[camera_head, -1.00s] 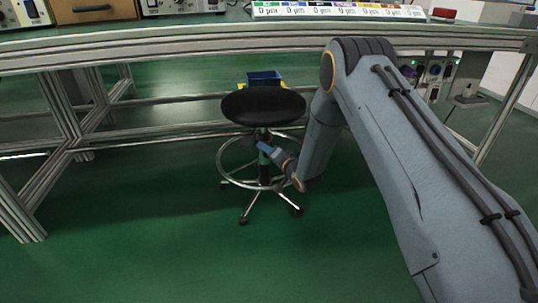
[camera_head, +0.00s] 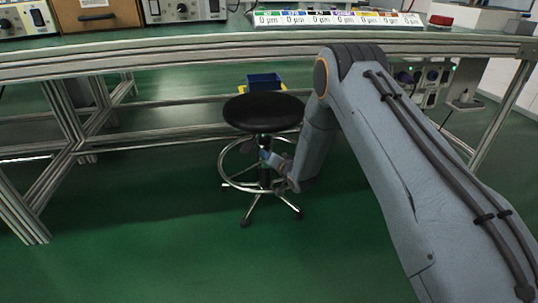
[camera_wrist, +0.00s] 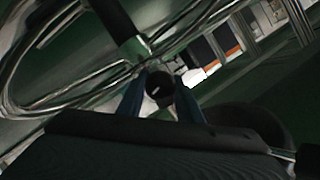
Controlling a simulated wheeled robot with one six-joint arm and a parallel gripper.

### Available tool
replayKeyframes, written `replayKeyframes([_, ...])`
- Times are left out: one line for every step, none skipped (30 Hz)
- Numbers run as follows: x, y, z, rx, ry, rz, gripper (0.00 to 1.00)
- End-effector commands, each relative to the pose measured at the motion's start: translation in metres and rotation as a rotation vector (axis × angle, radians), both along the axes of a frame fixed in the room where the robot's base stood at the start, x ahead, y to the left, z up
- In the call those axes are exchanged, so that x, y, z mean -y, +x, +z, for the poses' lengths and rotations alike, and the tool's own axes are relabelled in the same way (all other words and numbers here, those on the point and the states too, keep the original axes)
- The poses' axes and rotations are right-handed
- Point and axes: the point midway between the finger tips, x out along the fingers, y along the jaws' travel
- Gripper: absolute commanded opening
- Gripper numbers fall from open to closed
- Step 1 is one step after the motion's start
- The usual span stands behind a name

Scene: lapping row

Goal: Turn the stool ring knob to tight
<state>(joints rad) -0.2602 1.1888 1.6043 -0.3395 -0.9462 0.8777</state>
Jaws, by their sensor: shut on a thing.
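The black round-seated stool (camera_head: 264,113) stands on the green floor in front of the bench, with a chrome foot ring (camera_head: 228,180) around its column. My gripper (camera_head: 268,160) reaches in under the seat from the right, close to the column. In the wrist view my gripper (camera_wrist: 158,100) has its two bluish fingers closed on the dark round ring knob (camera_wrist: 159,86), which has a short pale mark on its face. The knob sits beside the stool column (camera_wrist: 115,20). In the head view the knob is too small to tell from my gripper.
The bench (camera_head: 180,58) spans above and behind the stool, with metal legs at left and right. A blue bin (camera_head: 264,81) sits behind the seat. The floor in front of the stool is clear.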

Motion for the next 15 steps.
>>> replayKeyframes([0.0002,-0.0012,0.0036,0.009,-0.038,-0.002,0.10])
replayKeyframes([0.0000,-0.0014,0.0035,0.017,-0.065,-0.002,0.10])
replayKeyframes([0.0002,-0.0013,0.0040,0.029,-0.102,-0.002,0.10])
replayKeyframes([0.0001,-0.0012,0.0041,0.036,-0.130,-0.001,0.10])
replayKeyframes([0.0002,-0.0010,0.0042,0.044,-0.156,-0.002,0.10])
replayKeyframes([-0.0002,-0.0009,0.0043,0.055,-0.193,-0.001,0.10])
replayKeyframes([-0.0002,-0.0010,0.0040,0.063,-0.220,-0.002,0.10])
replayKeyframes([-0.0006,-0.0014,0.0035,0.070,-0.249,0.000,0.10])
replayKeyframes([-0.0006,-0.0015,0.0033,0.080,-0.284,-0.001,0.10])
replayKeyframes([-0.0006,-0.0013,0.0035,0.088,-0.311,-0.002,0.10])
replayKeyframes([-0.0006,-0.0011,0.0037,0.097,-0.339,-0.001,0.10])
replayKeyframes([-0.0004,-0.0009,0.0038,0.107,-0.375,-0.002,0.10])
replayKeyframes([-0.0006,-0.0009,0.0036,0.115,-0.402,-0.002,0.10])
replayKeyframes([-0.0008,-0.0011,0.0034,0.122,-0.430,-0.001,0.10])
replayKeyframes([-0.0009,-0.0013,0.0031,0.133,-0.466,-0.001,0.10])
